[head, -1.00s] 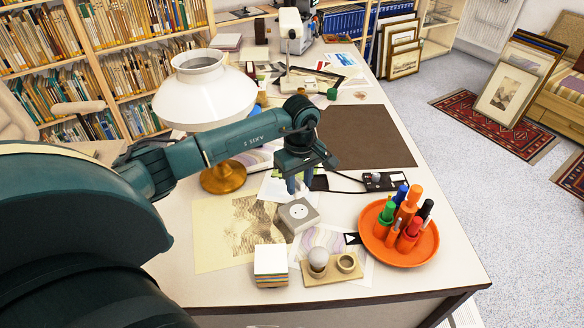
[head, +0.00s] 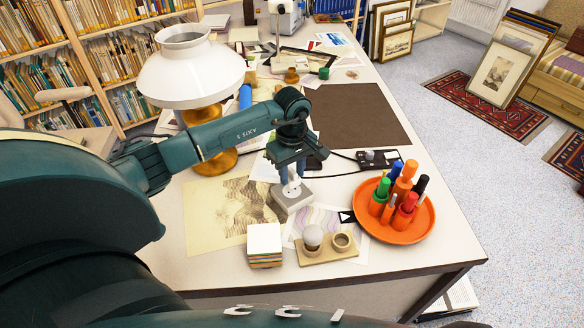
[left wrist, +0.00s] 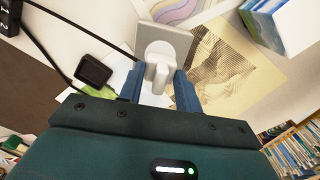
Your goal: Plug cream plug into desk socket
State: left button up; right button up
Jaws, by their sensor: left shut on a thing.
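The desk socket (head: 291,200) is a small grey block on the near part of the desk, and it also shows in the left wrist view (left wrist: 178,38). My left gripper (head: 291,178) points down over it, its blue fingers shut on the cream plug (head: 292,189). In the left wrist view the plug (left wrist: 157,74) sits between the fingertips (left wrist: 158,88), against the round face of the socket. The plug hides the socket's holes, so I cannot tell how far its pins are in. My right gripper is not in view.
An orange tray (head: 375,228) of markers stands to the right. A wooden holder (head: 328,252) and a stack of cards (head: 264,245) lie in front. A white-shaded lamp (head: 190,75) stands behind my left arm. A brown mat (head: 360,115) covers the desk behind.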

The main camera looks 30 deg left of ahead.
pick_arm(q)
jog(key=shift+f+b, duration=0.35)
jog(key=shift+f, duration=0.5)
dwell(0.3)
dwell(0.7)
jog(key=shift+b, duration=0.45)
dwell(0.6)
jog(key=shift+f+b, duration=0.6)
jog(key=o, duration=1)
